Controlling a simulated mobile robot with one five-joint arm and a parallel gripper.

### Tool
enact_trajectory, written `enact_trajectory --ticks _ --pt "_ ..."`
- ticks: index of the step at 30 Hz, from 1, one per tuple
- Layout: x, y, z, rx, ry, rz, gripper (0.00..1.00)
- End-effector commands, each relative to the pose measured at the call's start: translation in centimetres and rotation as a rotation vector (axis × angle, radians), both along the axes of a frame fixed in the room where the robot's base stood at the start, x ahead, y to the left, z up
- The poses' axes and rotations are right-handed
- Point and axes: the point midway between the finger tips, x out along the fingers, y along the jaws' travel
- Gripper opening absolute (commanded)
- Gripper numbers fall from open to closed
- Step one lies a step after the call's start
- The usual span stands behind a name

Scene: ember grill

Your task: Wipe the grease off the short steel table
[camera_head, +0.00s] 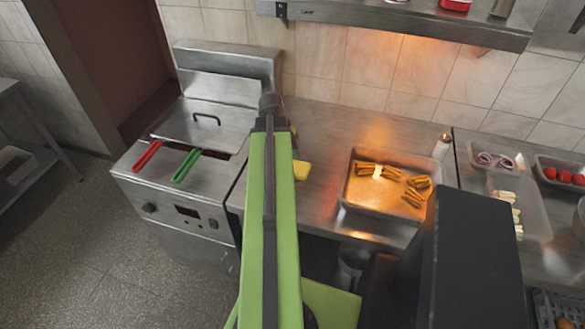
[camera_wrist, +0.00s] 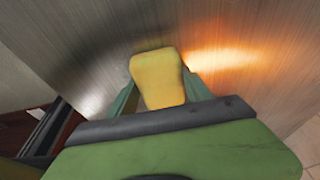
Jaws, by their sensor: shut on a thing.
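My gripper (camera_wrist: 160,98) is shut on a yellow sponge (camera_wrist: 157,75) in the wrist view, with a green finger on each side. The sponge also shows in the head view (camera_head: 301,170), just right of my green arm, over the left part of the steel table (camera_head: 325,160). The brushed steel top fills much of the wrist view. I cannot tell whether the sponge touches it. An orange glow lies on the steel to the right of the sponge. I cannot make out a clear grease patch. My arm hides part of the table's left end.
A fryer (camera_head: 175,225) with red and green handles stands left of the table. Food containers (camera_head: 535,222) lie farther right. A shelf (camera_head: 400,22) hangs above.

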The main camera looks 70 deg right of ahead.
Motion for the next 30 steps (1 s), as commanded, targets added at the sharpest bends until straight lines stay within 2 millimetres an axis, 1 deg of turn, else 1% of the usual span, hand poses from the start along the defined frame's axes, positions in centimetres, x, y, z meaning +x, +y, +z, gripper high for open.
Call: enact_trajectory --ticks 1,4,10,13,22,30 --pt "0.1 -0.8 0.0 0.0 0.0 -0.001 0.25" --pt "0.2 -1.7 0.0 -0.001 0.0 -0.001 0.25" --pt "0.1 -2.0 0.0 -0.001 0.001 -0.001 0.26" --pt "0.1 -2.5 0.0 -0.001 0.001 -0.001 0.26" --pt "0.3 -5.5 -0.3 -0.003 0.001 0.0 0.25" --pt "0.3 -6.1 -0.3 -0.005 0.0 -0.001 0.26"
